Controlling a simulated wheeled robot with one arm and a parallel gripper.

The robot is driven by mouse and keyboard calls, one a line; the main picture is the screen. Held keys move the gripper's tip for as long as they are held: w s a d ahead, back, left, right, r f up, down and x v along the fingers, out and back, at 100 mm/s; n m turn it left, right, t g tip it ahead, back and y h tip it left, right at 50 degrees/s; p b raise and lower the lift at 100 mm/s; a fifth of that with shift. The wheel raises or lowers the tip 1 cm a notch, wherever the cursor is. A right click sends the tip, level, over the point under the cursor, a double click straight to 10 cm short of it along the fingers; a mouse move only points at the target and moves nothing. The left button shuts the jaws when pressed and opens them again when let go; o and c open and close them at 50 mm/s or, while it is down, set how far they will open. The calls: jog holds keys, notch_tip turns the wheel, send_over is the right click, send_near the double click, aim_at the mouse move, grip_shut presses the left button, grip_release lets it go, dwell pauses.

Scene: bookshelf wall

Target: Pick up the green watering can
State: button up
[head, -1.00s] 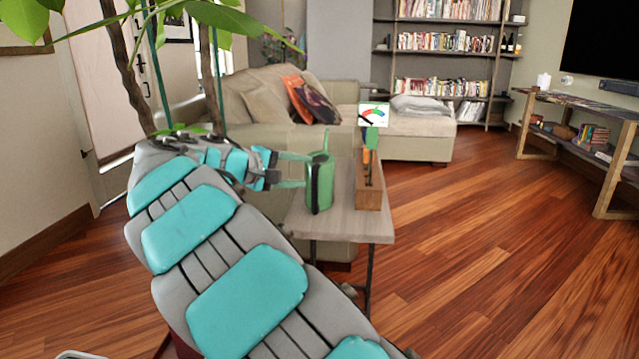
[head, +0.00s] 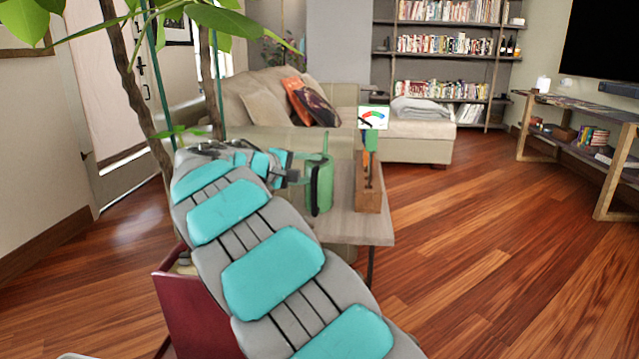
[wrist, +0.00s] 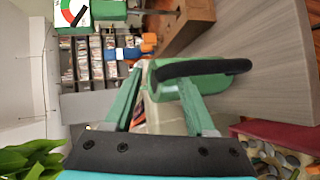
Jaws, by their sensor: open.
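The green watering can (head: 320,188) stands upright on the small wooden side table (head: 345,228), near its left edge. In the wrist view the can (wrist: 172,74) shows its green body and black handle (wrist: 205,67) just beyond and between my fingertips. My gripper (head: 303,172) is on the left side of the can, very close to it. In the wrist view my gripper (wrist: 165,82) has its two green fingers spread apart. The right finger overlaps the can in the picture; whether it touches is not clear. My arm hides part of the table.
A wooden tool box (head: 368,190) with a gauge card (head: 373,117) stands right of the can. A red planter (head: 195,310) with pebbles is below my arm. Plant leaves (head: 190,15) hang at upper left. A sofa (head: 275,100) stands behind; the floor at right is clear.

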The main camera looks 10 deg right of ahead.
jog(key=shift+c, duration=0.4)
grip_shut()
jog(key=shift+r, duration=0.1)
dwell(0.8)
